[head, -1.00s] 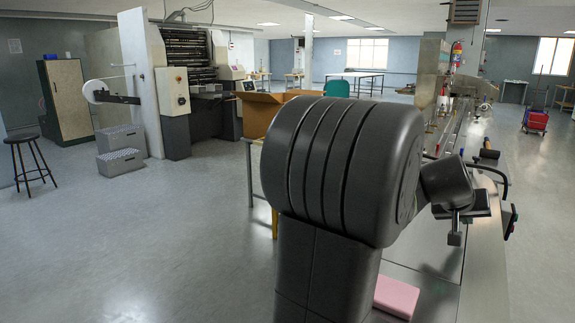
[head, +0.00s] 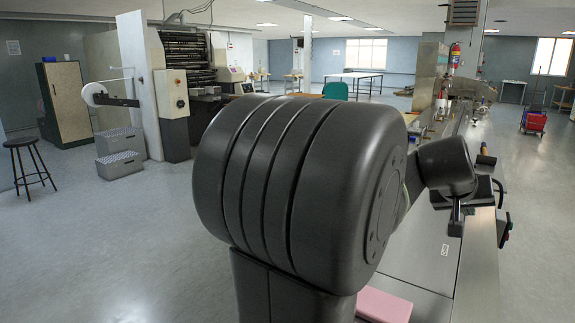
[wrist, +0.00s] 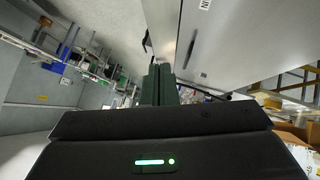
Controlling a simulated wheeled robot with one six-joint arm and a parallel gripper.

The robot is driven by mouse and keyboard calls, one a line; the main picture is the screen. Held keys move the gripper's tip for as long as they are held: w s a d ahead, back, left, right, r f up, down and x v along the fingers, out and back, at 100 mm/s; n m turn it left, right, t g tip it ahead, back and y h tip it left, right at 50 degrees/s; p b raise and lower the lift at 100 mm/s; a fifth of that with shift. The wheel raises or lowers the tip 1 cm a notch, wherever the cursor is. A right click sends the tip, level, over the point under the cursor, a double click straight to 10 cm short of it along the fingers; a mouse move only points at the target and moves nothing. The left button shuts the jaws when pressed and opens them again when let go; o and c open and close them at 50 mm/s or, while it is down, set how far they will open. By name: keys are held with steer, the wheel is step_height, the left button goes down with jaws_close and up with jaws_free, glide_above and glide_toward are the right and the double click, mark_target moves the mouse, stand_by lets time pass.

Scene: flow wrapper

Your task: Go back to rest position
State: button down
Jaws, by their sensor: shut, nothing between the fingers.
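My gripper (wrist: 158,84) shows in the wrist view as two dark green fingers side by side, closed together with nothing between them. It points out over a grey metal surface (wrist: 235,40) and touches nothing that I can see. In the head view my large black arm joint fills the middle, and the arm's far end reaches right, above the long metal machine bed (head: 432,262). The fingertips cannot be made out in the head view.
A pink block (head: 384,305) lies on the near part of the machine bed. The cardboard box is mostly hidden behind my arm. A black stool (head: 30,165) and grey steps (head: 120,153) stand left. The floor (head: 110,240) at front left is clear.

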mark_target(455, 251)
steer(key=w+f, duration=0.1)
steer(key=w+d+f, duration=0.2)
steer(key=shift+f+b, duration=0.35)
steer(key=shift+f, duration=0.05)
steer(key=f+b, duration=0.2)
steer(key=f, duration=0.1)
steer(key=f+b, duration=0.1)
steer(key=f, duration=0.1)
steer(key=shift+w+d+f+b, duration=0.15)
steer(key=shift+w+d+b, duration=0.1)
steer(key=shift+b, duration=0.1)
steer(key=w+a+r+n+g+h+p, duration=0.1)
steer(key=w+a+r+n+h+p, duration=0.15)
steer(key=a+r, duration=0.45)
steer(key=w+a+r+n+g+h+p, duration=0.1)
steer(key=w+a+r+h+p, duration=0.2)
steer(key=r, duration=0.7)
steer(key=w+a+r+n+h+p, duration=0.2)
steer(key=w+a+n+h+p, duration=0.2)
steer(key=w+a+p, duration=0.6)
steer(key=shift+w+a+r+h, duration=0.45)
steer(key=shift+w+a, duration=0.1)
steer(key=shift+a, duration=1.8)
steer(key=shift+n, duration=0.25)
